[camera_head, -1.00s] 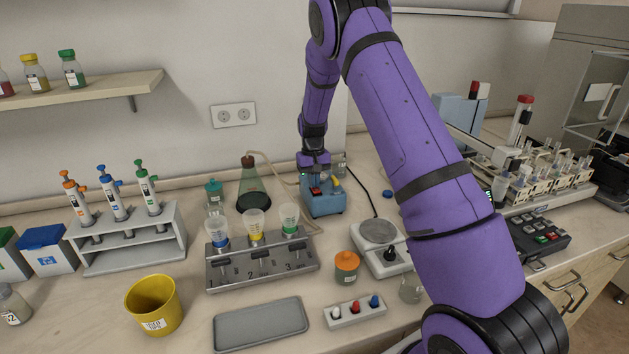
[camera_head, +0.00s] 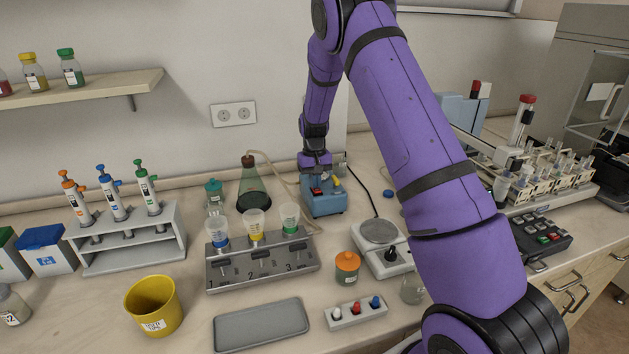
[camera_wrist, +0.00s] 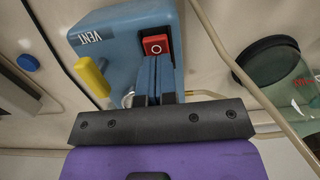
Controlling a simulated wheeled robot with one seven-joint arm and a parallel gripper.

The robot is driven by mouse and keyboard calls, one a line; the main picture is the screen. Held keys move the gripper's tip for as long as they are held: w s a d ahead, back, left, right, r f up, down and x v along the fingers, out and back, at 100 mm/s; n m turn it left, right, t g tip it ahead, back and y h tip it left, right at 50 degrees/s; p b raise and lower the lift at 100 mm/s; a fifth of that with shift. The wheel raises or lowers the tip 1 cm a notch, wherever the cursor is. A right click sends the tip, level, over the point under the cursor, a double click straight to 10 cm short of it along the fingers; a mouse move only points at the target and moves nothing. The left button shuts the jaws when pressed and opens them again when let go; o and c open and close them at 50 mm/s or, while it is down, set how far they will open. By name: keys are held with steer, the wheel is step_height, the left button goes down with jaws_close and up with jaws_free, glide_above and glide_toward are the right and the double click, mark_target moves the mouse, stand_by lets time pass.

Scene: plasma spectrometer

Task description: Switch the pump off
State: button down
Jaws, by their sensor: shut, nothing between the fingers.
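The pump (camera_head: 325,203) is a blue box on the bench near the back wall. In the wrist view its blue housing (camera_wrist: 115,45) fills the upper middle, with a "VENT" label and a yellow-handled lever (camera_wrist: 92,76). A red rocker switch (camera_wrist: 155,44) with a white "O" faces the camera; its pressed side is hard to tell. My gripper (camera_wrist: 155,62) is shut and empty, its tips right at the switch's lower edge in the picture; I cannot tell if they touch. In the head view my gripper (camera_head: 315,176) is directly above the pump, partly hiding it.
A hose runs from the dark green flask (camera_head: 254,190) behind the pump. The filter manifold (camera_head: 240,272) with cups stands in front to the left. A balance (camera_head: 385,262) stands right, and a black cable runs beside the pump.

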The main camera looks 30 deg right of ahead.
steer(key=shift+s+a+f, duration=0.1)
steer(key=shift+s+f, duration=0.25)
steer(key=shift+s, duration=0.2)
step_height(320, 180, up, 12)
steer(key=w, duration=0.1)
steer(key=shift+w+d+f, duration=0.2)
steer(key=shift+w+f, duration=0.05)
steer(key=shift+w, duration=0.1)
